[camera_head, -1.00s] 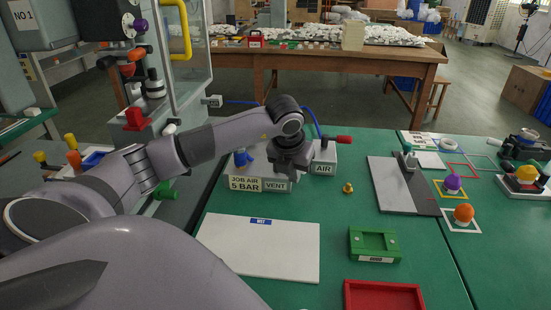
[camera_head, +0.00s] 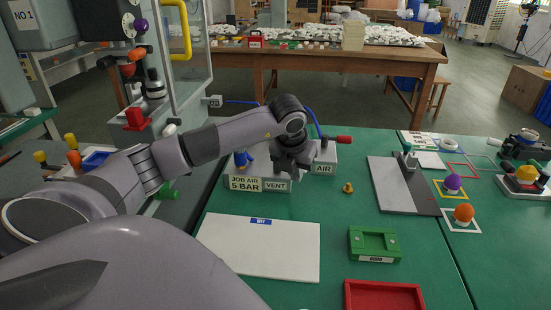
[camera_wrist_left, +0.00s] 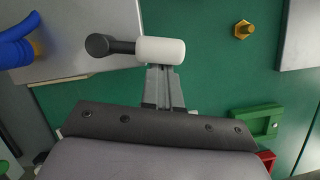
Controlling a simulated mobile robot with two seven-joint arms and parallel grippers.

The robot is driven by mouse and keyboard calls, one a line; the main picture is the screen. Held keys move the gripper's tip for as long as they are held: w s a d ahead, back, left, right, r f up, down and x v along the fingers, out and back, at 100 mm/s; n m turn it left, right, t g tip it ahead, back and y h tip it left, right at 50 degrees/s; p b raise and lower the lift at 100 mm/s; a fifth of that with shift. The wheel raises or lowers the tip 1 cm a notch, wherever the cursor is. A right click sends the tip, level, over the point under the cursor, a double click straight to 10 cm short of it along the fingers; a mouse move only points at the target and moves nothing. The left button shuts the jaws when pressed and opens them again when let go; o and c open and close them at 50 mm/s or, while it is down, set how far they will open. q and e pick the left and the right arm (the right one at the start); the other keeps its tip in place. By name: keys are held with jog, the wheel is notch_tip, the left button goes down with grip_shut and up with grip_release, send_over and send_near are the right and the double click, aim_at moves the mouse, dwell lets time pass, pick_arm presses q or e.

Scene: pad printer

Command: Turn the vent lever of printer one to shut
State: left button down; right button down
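The vent lever (camera_wrist_left: 160,51) shows in the left wrist view as a white rounded handle on a dark arm with a round dark pivot at its left end. It lies across the picture, just at my left gripper's fingertips (camera_wrist_left: 163,72). The fingers are together, with only a thin line between them; whether they touch the handle I cannot tell. In the head view my left gripper (camera_head: 291,170) is over the grey block beside the VENT label (camera_head: 277,185), and hides the lever. Printer one (camera_head: 40,22), marked NO 1, stands at the far left. My right gripper is not in view.
A blue knob (camera_head: 242,159) stands left on the block, by the JOB AIR 5 BAR label (camera_head: 245,184). A brass fitting (camera_head: 348,188), white mat (camera_head: 262,262), and green tray (camera_head: 388,237) lie on the green table.

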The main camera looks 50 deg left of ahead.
pick_arm(q)
jog(key=shift+w, duration=0.5)
jog(key=shift+s, duration=0.1)
jog(key=shift+s+d, duration=0.3)
jog(key=shift+s, duration=0.1)
jog(key=shift+r, duration=0.15)
jog(key=shift+p+v, duration=2.05)
jog(key=shift+v, duration=0.85)
jog(key=shift+s, duration=0.1)
